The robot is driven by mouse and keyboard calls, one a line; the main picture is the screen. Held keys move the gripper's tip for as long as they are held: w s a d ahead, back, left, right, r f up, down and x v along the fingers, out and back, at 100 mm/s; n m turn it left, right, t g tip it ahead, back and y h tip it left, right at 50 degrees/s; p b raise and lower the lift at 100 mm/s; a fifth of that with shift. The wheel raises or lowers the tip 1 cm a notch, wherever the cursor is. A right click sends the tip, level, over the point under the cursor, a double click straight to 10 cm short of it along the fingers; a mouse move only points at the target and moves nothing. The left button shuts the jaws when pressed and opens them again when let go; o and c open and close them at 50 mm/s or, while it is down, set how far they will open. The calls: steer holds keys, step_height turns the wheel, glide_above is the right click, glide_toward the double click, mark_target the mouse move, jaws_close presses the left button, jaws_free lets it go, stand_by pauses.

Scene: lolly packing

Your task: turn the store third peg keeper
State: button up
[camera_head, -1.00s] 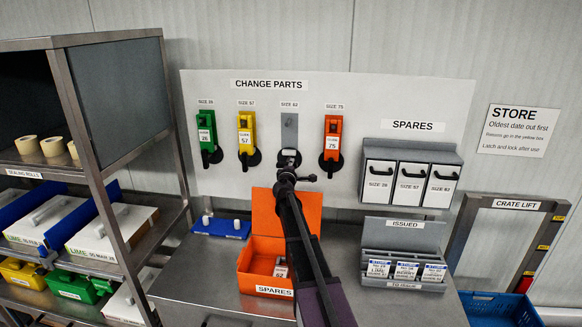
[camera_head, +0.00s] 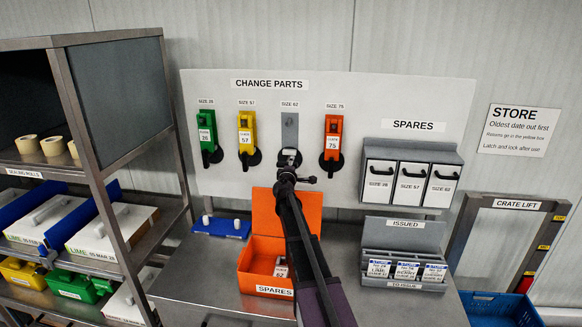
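The third peg (camera_head: 290,130), under the SIZE 62 label, is a bare grey plate with no coloured part on it. Its black round keeper (camera_head: 288,157) is at the plate's lower end. My gripper (camera_head: 287,172) is at the keeper, on the near side of it, and partly hides it. My arm runs up from the bottom of the view and covers the space below. The fingers are too small and dark to tell whether they are open or shut, or whether they touch the keeper.
Green (camera_head: 207,131), yellow (camera_head: 246,132) and orange (camera_head: 333,137) parts hang on the other pegs. An open orange SPARES box (camera_head: 252,271) stands on the bench below, close to my arm. A grey SPARES cabinet (camera_head: 412,152) and ISSUED tray (camera_head: 403,285) are to the right.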

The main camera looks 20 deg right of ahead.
steer(key=v, duration=0.7)
steer(key=shift+s+a, duration=0.15)
steer(key=shift+s, duration=0.1)
steer(key=shift+r, duration=0.1)
stand_by(0.6)
